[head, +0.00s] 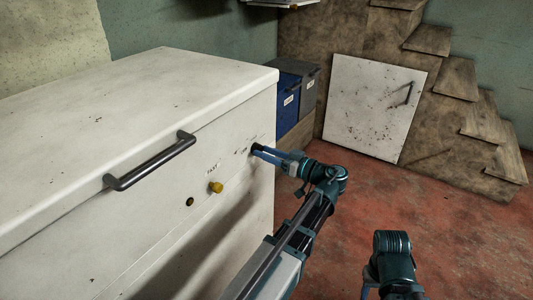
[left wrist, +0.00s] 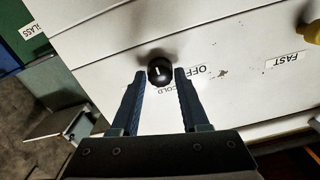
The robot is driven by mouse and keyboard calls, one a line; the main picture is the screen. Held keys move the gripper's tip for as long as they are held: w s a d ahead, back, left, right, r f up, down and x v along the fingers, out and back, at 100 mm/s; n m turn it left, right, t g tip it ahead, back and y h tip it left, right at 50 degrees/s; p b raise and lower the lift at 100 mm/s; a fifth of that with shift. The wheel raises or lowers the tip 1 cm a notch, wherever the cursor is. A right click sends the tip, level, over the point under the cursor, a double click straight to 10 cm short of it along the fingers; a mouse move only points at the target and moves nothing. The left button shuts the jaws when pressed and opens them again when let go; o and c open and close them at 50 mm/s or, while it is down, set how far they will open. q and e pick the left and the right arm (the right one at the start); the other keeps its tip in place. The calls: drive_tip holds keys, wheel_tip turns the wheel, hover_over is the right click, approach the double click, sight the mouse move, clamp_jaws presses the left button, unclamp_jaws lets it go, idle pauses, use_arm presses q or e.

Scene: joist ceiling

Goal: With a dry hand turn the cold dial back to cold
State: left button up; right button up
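The cold dial (left wrist: 159,71) is a small round black knob with a pale mark, on the front of a white chest freezer (head: 150,90). "COLD" and "OFF" labels sit beside it in the left wrist view. My left gripper (left wrist: 159,76) is open, with one blue finger on each side of the dial; I cannot tell whether they touch it. In the head view my left gripper (head: 262,152) reaches the freezer front and mostly hides the dial. My right arm stands low at the right, its gripper (head: 369,284) partly cut off by the lower edge.
A yellow knob (head: 215,187) near the "FAST" label and a small dark round fitting (head: 190,202) are on the freezer front. A dark bar handle (head: 150,163) juts from it. Labelled bins (head: 286,100), a white panel (head: 372,108) and stairs (head: 455,95) stand behind. Red floor is clear at right.

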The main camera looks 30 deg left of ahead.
use_arm(q)
clamp_jaws()
drive_tip(key=shift+m, duration=0.3)
drive_tip(key=m, duration=1.1)
idle(0.5)
drive_tip(key=o, duration=0.5)
unclamp_jaws()
drive_tip(key=shift+o, duration=0.2)
